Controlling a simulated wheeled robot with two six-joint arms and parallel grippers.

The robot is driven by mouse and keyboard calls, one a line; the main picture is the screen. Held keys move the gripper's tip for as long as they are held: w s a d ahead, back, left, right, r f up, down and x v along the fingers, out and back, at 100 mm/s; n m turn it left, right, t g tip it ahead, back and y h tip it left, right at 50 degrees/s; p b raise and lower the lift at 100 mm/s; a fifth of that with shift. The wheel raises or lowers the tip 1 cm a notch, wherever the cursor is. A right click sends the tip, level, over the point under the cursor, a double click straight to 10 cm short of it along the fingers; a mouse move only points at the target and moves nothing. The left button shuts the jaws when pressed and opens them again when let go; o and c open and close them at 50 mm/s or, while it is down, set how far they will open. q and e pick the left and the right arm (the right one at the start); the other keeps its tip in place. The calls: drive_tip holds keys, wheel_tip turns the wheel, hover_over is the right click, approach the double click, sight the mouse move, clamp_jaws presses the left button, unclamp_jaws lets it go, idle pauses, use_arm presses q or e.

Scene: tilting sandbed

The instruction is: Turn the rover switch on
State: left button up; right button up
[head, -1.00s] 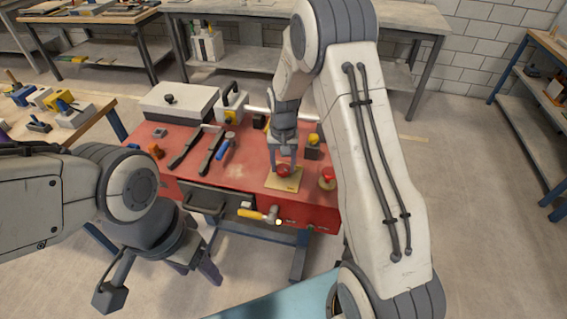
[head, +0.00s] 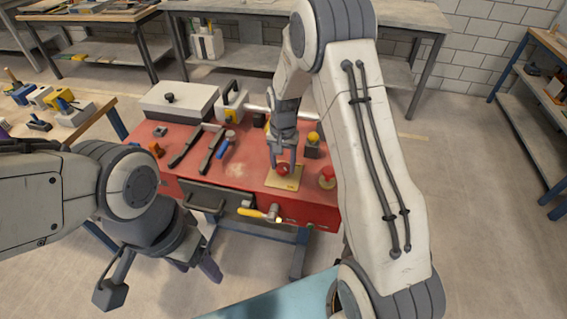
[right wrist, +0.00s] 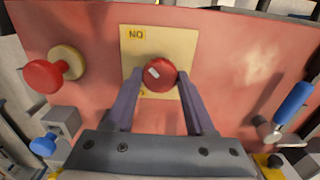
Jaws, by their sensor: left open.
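The rover switch is a red round knob (head: 284,169) on a yellow plate (head: 291,184) on the red bench top. The knob (right wrist: 158,74) has a small slanted white mark, and the plate (right wrist: 187,40) carries a label that reads like "NO" in the right wrist view. My right gripper (head: 285,165) points down over the plate, one finger on each side of the knob. In the right wrist view its fingertips (right wrist: 159,72) lie against the knob's sides. My left gripper (head: 160,283) is open and empty, low at the left in front of the bench.
A red mushroom button (head: 327,176) stands right of the plate. A yellow-handled valve (head: 260,214) sticks out of the bench front beside a drawer handle (head: 205,209). Dark tools (head: 212,150), a blue-handled tool (head: 227,148) and a white box (head: 178,103) occupy the bench's left and back.

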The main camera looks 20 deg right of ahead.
sight(283, 167)
drive_tip(key=o, duration=0.3)
drive_tip(key=shift+o, duration=0.2)
drive_tip(key=shift+r, duration=0.15)
wheel_tip(283, 167, up, 10)
drive_tip(key=b, duration=0.1)
drive_tip(key=shift+r, duration=0.15)
drive_tip(key=s+a+r+n, duration=0.3)
drive_tip(key=s+a+n, duration=0.1)
drive_tip(key=s+a, duration=0.3)
drive_tip(key=s+a+r+n, duration=0.2)
drive_tip(key=s+a+n, duration=0.1)
drive_tip(key=s+a, duration=0.45)
drive_tip(key=s+a+n+y, duration=0.1)
drive_tip(key=s+n, duration=0.6)
drive_tip(key=s, duration=0.8)
drive_tip(key=shift+s+a+f, duration=0.2)
